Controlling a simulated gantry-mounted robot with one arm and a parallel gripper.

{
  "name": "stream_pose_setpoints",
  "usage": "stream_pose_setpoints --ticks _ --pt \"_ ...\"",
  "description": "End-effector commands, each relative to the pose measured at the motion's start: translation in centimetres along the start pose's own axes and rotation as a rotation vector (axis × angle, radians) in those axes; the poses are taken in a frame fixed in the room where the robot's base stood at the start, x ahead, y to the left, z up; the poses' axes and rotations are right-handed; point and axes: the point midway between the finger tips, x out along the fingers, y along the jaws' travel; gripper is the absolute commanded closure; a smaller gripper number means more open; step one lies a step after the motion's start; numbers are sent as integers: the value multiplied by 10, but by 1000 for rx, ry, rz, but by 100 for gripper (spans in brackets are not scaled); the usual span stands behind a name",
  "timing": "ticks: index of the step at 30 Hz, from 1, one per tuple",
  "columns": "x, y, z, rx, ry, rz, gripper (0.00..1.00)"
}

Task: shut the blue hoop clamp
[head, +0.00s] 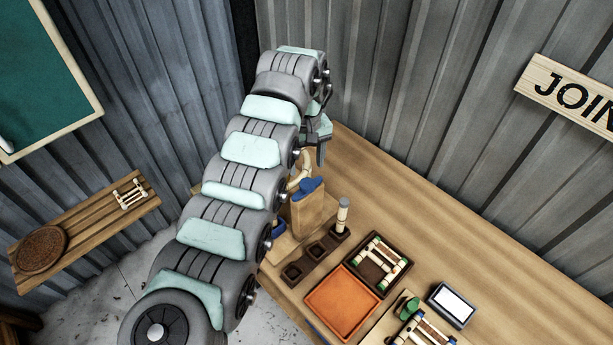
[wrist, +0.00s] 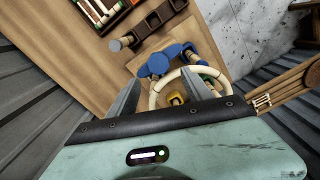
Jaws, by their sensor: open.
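The blue hoop clamp (head: 311,186) sits on top of a wooden block (head: 309,213) near the table's left edge, partly hidden by my arm. In the wrist view the clamp (wrist: 158,65) shows rounded blue parts beside a pale rattan hoop (wrist: 213,73). I cannot tell whether the clamp is open or shut. A piece of the hoop (head: 302,172) also shows in the head view. My gripper (head: 321,157) is above and behind the clamp, pointing down. In the wrist view my gripper (wrist: 162,80) has its two fingers apart, with the hoop seen between and beyond them.
A dark rack (head: 318,255) with square holes holds one upright pale peg (head: 342,214). An orange tray (head: 343,302), a dark tray (head: 377,265) of rattan pieces and a small screen (head: 451,305) lie nearer. The table's back right is clear. Corrugated walls stand behind.

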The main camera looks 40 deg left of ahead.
Motion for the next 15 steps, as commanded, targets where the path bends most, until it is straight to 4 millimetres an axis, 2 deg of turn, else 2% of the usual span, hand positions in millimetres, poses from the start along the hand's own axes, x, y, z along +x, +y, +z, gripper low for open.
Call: stream_pose_setpoints --ticks 6,12,15 --pt "39 0 1 2 -1 0 41" --pt "62 2 -1 2 5 4 41" --pt "67 1 -1 2 4 3 41"
